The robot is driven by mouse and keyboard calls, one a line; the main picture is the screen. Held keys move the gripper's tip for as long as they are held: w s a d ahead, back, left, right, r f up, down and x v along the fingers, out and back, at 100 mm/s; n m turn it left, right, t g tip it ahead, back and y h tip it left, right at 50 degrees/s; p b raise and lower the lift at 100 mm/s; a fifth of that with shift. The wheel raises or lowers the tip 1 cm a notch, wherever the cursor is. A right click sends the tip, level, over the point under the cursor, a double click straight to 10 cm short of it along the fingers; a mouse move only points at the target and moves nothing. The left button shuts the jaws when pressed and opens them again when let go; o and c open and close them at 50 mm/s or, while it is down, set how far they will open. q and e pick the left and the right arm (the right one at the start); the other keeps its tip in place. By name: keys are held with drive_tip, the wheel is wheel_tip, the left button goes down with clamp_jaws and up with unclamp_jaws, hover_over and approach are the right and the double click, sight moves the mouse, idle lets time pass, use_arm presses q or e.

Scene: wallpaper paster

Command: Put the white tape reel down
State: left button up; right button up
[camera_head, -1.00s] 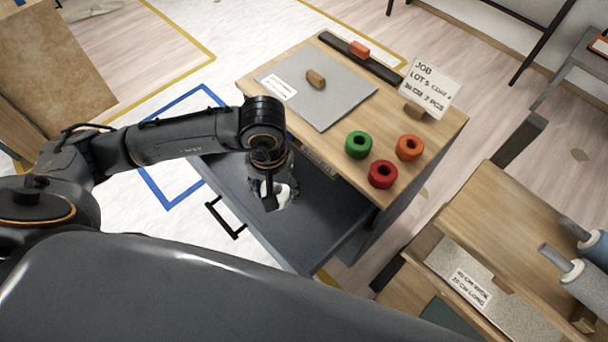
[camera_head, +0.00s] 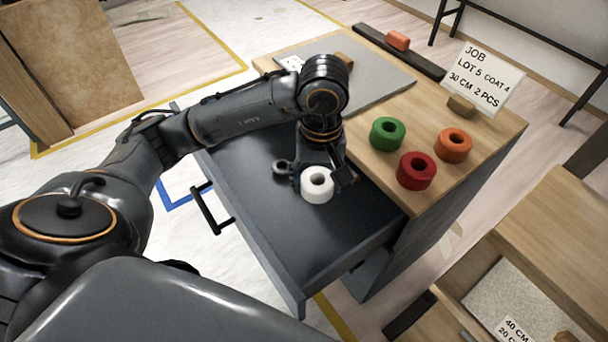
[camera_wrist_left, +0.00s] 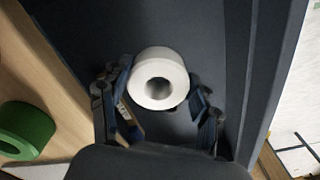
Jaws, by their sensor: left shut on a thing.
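The white tape reel (camera_head: 317,187) shows at my left gripper (camera_head: 314,178), over the open dark drawer (camera_head: 250,205). In the left wrist view the reel (camera_wrist_left: 159,78) sits between the two fingers of my left gripper (camera_wrist_left: 160,88), its hole facing the camera. The gripper is shut on the reel. The drawer floor (camera_wrist_left: 185,30) lies behind it; I cannot tell whether the reel touches it. My right gripper is not in view.
A green reel (camera_head: 387,133), a red reel (camera_head: 416,170) and an orange reel (camera_head: 453,145) stand on the wooden top (camera_head: 440,190) beside the drawer. A job card (camera_head: 480,80) and a grey plate (camera_head: 380,85) are further back. The drawer's front part is clear.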

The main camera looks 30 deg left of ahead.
use_arm(q)
drive_tip(key=w+a+f, duration=0.3)
drive_tip(key=f, duration=0.1)
drive_tip(key=w+a+f, duration=0.4)
drive_tip(key=shift+w+a+b, duration=0.25)
drive_tip(key=shift+w+b, duration=0.05)
drive_tip(key=shift+b, duration=0.1)
drive_tip(key=shift+w+a+f, duration=0.1)
drive_tip(key=shift+f, duration=0.85)
drive_tip(key=shift+w+a+f, duration=0.1)
drive_tip(key=shift+f, duration=0.85)
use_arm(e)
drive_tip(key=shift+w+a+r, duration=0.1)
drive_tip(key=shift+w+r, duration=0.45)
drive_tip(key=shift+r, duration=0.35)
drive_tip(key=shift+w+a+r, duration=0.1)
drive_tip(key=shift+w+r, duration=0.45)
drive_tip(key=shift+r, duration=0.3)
use_arm(q)
drive_tip(key=shift+f, duration=0.1)
drive_tip(key=shift+b, duration=0.3)
drive_tip(key=o, duration=1)
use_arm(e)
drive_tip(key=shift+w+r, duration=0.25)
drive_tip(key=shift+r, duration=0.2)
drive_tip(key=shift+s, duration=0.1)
